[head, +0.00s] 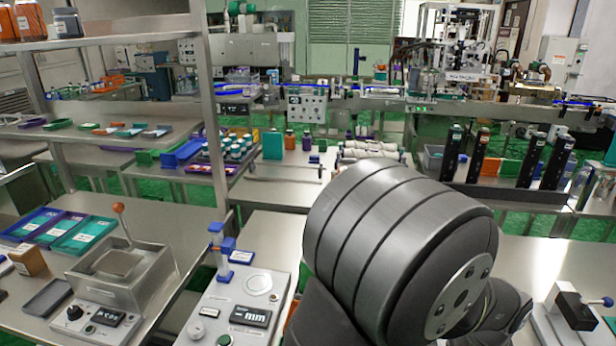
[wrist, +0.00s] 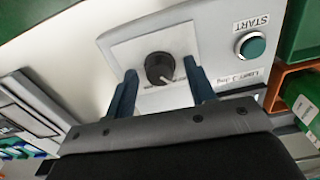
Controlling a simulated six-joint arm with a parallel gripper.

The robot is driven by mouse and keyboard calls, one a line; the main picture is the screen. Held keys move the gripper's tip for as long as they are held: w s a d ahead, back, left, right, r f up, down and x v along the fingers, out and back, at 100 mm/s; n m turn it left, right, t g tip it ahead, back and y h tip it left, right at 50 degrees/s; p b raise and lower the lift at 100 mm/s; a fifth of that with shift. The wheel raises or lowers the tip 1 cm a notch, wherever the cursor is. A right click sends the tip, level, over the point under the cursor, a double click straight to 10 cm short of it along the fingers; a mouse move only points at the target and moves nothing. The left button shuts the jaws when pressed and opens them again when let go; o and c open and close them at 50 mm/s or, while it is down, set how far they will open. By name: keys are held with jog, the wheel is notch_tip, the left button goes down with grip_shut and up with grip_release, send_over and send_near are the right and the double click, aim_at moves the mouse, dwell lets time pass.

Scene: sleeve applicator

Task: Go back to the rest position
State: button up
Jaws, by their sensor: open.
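In the wrist view my gripper (wrist: 161,76) is open, with one blue finger on each side of a black round knob (wrist: 159,67). Gaps show between the knob and both fingers, and nothing is held. I cannot tell whether the fingertips reach down to the knob's height. The knob sits on a pale square plate of a grey control panel (wrist: 220,58). A green button (wrist: 252,46) under the word START is to the right of the knob. In the head view my large dark arm joint fills the middle right, and the gripper is hidden.
In the wrist view an orange bin (wrist: 274,91) with a green-and-white item is at the right edge, close to the panel. In the head view, steel benches hold a hot-plate-like unit (head: 150,285), a gauge panel (head: 236,300) and a small black clamp (head: 575,308).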

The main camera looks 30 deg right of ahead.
jog(key=shift+r, duration=0.1)
notch_tip(320, 180, up, 17)
notch_tip(320, 180, down, 17)
jog(key=shift+f, duration=0.2)
jog(key=shift+r+m, duration=0.15)
jog(key=shift+m, duration=0.75)
jog(key=m, duration=1.2)
dwell(0.6)
